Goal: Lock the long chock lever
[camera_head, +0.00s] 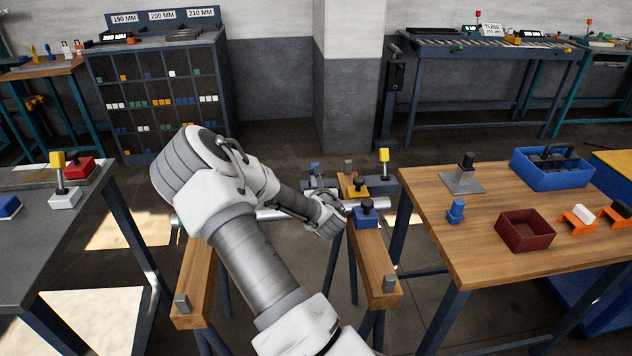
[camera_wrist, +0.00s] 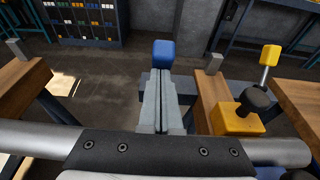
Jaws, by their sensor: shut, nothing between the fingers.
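My gripper (camera_head: 315,182) is shut and empty, reaching past the silver tube; its grey fingers (camera_wrist: 158,100) lie together in the wrist view. A blue block (camera_wrist: 163,54) shows right at the fingertips, also in the head view (camera_head: 314,167); I cannot tell if it touches them. A yellow-tipped lever (camera_head: 384,157) stands up to the right, and leans slightly in the wrist view (camera_wrist: 268,58). A yellow chock (camera_wrist: 238,118) with a black knob sits on the right wooden beam, with a blue chock (camera_head: 367,213) nearer. Which lever is the long one is unclear.
The silver tube (camera_wrist: 280,152) spans the left beam (camera_head: 195,285) and right beam (camera_head: 372,265). Each beam has a small grey end stop. A wooden table (camera_head: 480,250) with bins stands close on the right; a grey bench (camera_head: 35,240) stands left.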

